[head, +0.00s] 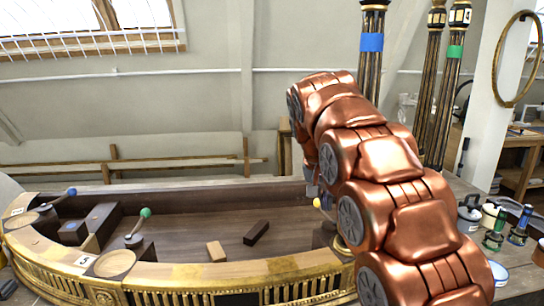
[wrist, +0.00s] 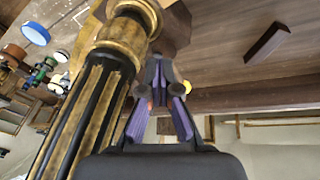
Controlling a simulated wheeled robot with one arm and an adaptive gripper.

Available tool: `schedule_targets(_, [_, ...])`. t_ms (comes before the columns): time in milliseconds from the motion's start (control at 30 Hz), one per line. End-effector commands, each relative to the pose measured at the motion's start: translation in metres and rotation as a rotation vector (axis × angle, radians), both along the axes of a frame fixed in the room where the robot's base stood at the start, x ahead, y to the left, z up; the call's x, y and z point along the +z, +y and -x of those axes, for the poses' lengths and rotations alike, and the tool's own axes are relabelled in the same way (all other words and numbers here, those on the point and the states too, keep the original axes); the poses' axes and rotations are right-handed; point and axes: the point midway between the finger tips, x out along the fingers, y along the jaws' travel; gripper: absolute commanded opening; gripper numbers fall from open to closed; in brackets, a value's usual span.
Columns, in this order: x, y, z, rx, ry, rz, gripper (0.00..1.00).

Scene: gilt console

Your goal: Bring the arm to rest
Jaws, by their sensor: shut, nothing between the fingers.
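My copper-coloured arm rises from the lower right of the head view and bends over toward the console's right part. My gripper (wrist: 160,62) shows in the wrist view, with its dark fingers and purple pads. The fingertips are together and hold nothing. They are close to a black and gold column (wrist: 92,105) in that picture; I cannot tell whether they touch it. In the head view my arm hides most of the gripper.
The curved gilt console (head: 190,276) spans the lower left of the head view. On its surface lie a light wooden block (head: 216,251) and a dark block (head: 257,233). Levers with a green knob (head: 145,212) and a blue knob (head: 71,191) stand at left. Jars (head: 470,213) stand at right.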

Motion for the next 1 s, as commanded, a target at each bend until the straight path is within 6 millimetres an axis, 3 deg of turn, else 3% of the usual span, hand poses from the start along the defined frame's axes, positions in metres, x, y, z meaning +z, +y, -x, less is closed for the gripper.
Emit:
schedule_targets(367, [-0.022,-0.033,0.087,0.063,0.112,-0.021,0.0])
schedule_targets(700, [-0.057,-0.053,0.186,0.124,0.211,-0.071,0.0])
schedule_targets(1000, [-0.098,-0.06,0.28,0.178,0.294,-0.13,0.0])
